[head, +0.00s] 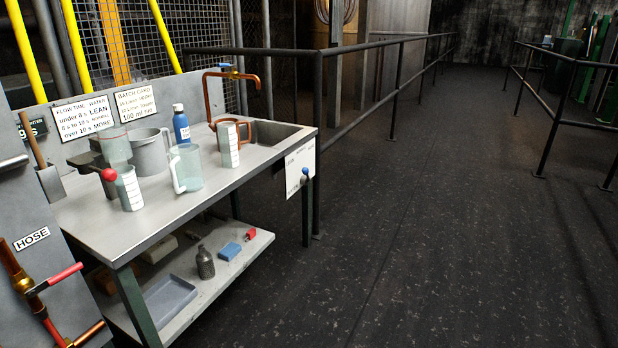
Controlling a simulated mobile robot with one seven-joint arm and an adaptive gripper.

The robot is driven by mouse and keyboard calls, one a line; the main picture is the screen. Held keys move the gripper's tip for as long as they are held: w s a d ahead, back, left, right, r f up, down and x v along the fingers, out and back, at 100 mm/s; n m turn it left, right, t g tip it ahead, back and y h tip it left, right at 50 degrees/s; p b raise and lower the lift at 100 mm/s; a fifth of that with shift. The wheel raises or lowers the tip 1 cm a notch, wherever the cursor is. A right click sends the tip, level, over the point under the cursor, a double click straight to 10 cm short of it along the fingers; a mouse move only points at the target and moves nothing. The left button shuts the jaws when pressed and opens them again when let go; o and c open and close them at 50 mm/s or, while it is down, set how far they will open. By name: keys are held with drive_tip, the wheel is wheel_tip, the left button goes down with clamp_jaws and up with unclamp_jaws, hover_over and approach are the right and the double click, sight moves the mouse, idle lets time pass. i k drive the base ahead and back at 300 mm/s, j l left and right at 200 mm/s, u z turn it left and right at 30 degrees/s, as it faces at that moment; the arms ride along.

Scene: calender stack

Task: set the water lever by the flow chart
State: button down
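The flow chart (85,118) is a white card above the back of the bench. It reads flow time and water: under 8 s LEAN, 8 s to 10 s NORMAL, over 10 s MORE. A white plate (297,168) is fixed at the bench's right end, with a small blue knob (305,171) near its right edge. This may be the water lever; its marks are too small to read. A dark display (38,128) at the left edge is partly hidden, and its reading is unclear. My gripper is not in view.
The bench (190,205) holds several jugs and cups, a blue bottle (181,125), a red ball (109,174) and a copper tap (240,80). A red-handled valve (55,278) sits under the HOSE sign (31,238). Open floor (430,230) lies right of the bench, between railings.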

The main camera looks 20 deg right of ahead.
sight(305, 170)
drive_tip(key=u, duration=0.35)
drive_tip(key=i+l+u, duration=0.15)
drive_tip(key=l+u, duration=0.6)
drive_tip(key=l, duration=0.3)
drive_tip(key=i+l, duration=0.1)
drive_tip(key=l, duration=0.5)
drive_tip(key=l+u, duration=0.15)
drive_tip(key=l, duration=0.45)
drive_tip(key=i, duration=0.05)
